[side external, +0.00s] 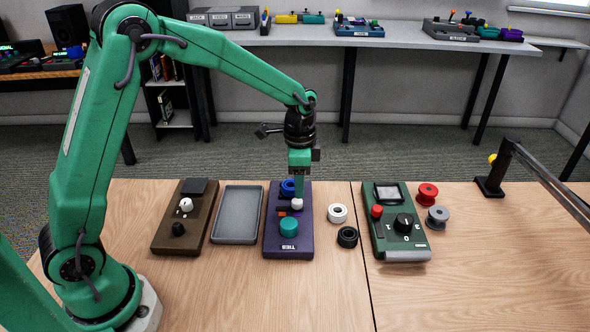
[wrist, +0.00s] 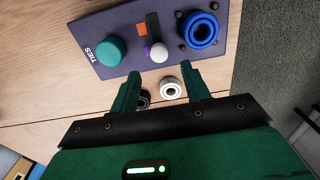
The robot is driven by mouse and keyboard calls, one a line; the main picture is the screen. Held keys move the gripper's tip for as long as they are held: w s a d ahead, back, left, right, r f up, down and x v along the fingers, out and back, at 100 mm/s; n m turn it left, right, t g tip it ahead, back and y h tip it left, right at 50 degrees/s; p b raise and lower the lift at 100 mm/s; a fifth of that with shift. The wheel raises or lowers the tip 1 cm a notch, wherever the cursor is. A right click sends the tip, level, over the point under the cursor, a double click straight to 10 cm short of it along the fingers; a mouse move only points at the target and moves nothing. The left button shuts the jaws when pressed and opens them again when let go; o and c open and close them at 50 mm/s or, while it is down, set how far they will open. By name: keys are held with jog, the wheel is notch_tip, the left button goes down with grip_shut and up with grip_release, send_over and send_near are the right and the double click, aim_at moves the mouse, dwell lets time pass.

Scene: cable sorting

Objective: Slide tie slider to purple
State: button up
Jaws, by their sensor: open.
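The purple control box marked TIES (side external: 303,243) lies on the table, below my gripper (side external: 297,194). Its slider has a small white knob (wrist: 159,52) in a dark slot (wrist: 152,26). In the wrist view the knob sits at the slot's near end, beside a small purple patch (wrist: 147,51). An orange patch (wrist: 141,29) marks the slot's far end. In the side view the white knob (side external: 296,204) is right at my fingertips. My gripper's two fingers (wrist: 163,80) are apart with nothing between them; the knob appears just beyond the tips. Contact cannot be told.
A teal button (side external: 289,226) and blue ring (wrist: 201,29) are on the same box. White (side external: 337,213) and black (side external: 347,237) spools stand right of it. A grey tray (side external: 237,214) and brown box (side external: 170,239) lie left; a green box (side external: 408,254) lies right.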

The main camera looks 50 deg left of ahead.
aim_at(297, 201)
jog(key=shift+r, duration=1.2)
jog(key=s+a+r+n+t, duration=0.2)
jog(key=s+r+n+t, duration=0.15)
jog(key=s+r, duration=0.75)
jog(key=s+a+r+n+t, duration=0.1)
jog(key=s+n, duration=0.4)
jog(key=s, duration=0.7)
jog(key=shift+s+a+r+t, duration=0.3)
jog(key=shift+s+a+t, duration=0.1)
jog(key=shift+t, duration=0.15)
